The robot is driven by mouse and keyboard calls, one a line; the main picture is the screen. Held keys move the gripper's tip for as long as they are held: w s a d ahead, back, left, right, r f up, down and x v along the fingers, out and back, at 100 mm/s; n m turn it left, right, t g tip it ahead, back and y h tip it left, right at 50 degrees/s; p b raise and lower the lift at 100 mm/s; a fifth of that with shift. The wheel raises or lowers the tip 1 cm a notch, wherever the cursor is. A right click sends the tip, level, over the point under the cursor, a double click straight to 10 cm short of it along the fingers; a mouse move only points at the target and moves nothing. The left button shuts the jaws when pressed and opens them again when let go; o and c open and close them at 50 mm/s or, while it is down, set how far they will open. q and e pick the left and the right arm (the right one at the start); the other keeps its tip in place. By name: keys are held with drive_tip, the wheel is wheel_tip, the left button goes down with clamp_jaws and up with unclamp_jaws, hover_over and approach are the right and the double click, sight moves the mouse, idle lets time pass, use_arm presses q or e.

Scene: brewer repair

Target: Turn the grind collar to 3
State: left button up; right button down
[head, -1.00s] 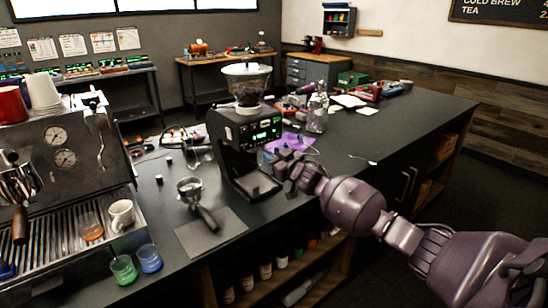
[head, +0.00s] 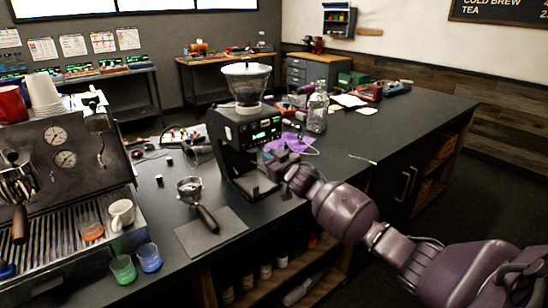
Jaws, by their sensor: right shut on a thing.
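My right gripper (head: 271,164) is at the grinder's front right, below the display. It is shut on a part there, which I take to be the grind collar; the jaws hide it, and no number on it can be read. My left gripper is not in view.
A portafilter (head: 205,215) lies on a grey mat (head: 228,233) left of the grinder. The espresso machine (head: 70,205) and several cups stand at left. The counter's right side is mostly clear.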

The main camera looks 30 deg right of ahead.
drive_tip(key=a+m+h+b, duration=0.1)
drive_tip(key=h, duration=0.1)
drive_tip(key=a+m+h+b, duration=0.1)
drive_tip(key=h, duration=0.1)
drive_tip(key=a+m+g+h+b, duration=0.1)
drive_tip(key=a+h, duration=0.1)
drive_tip(key=shift+w+r+m, duration=0.2)
drive_tip(key=shift+w+m, duration=0.2)
idle(0.3)
drive_tip(key=c, duration=1.3)
unclamp_jaws()
drive_tip(key=shift+o, duration=0.6)
drive_tip(key=shift+f, duration=0.1)
drive_tip(key=shift+s, duration=0.1)
